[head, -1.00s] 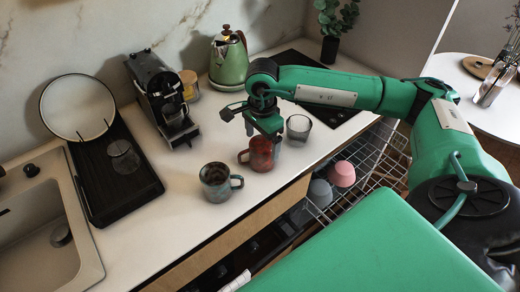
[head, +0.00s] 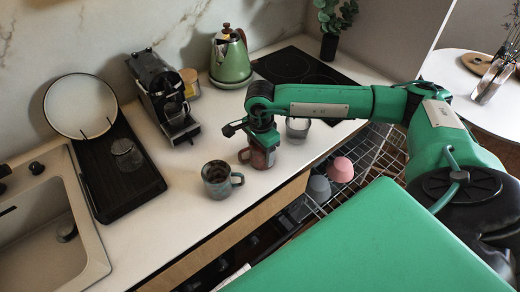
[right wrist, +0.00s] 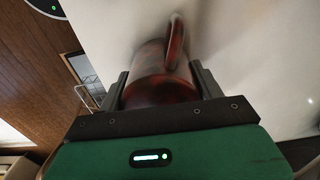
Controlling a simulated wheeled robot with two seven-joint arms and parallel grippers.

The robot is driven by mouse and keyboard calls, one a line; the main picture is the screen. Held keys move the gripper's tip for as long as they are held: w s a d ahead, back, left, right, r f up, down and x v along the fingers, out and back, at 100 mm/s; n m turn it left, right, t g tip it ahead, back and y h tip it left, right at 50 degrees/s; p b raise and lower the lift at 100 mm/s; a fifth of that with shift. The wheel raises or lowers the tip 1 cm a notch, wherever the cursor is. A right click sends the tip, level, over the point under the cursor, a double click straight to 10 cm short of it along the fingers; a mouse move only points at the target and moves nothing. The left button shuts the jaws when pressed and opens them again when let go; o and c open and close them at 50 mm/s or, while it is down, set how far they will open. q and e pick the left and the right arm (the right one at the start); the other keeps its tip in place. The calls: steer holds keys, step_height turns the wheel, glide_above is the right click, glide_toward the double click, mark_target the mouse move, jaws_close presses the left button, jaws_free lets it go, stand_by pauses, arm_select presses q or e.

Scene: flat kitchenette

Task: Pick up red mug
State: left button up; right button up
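The red mug (head: 260,158) stands on the white counter near its front edge, its handle to the left in the head view. My right gripper (head: 264,140) is over it from above and hides its upper part. In the right wrist view the mug (right wrist: 160,85) lies between the two fingers (right wrist: 162,88) of my right gripper, one finger on each side, with its handle pointing away. The fingers are spread, and I see no clear grip on the mug. The picture is blurred there. My left gripper is not in view.
A blue-grey mug (head: 217,180) stands close to the left, and a clear glass (head: 297,127) close to the right. A coffee machine (head: 166,95) and green kettle (head: 230,60) are behind. An open dishwasher rack (head: 362,165) is below the counter's front edge.

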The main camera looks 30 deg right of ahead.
steer(key=shift+c, duration=0.8)
steer(key=shift+r, duration=0.2)
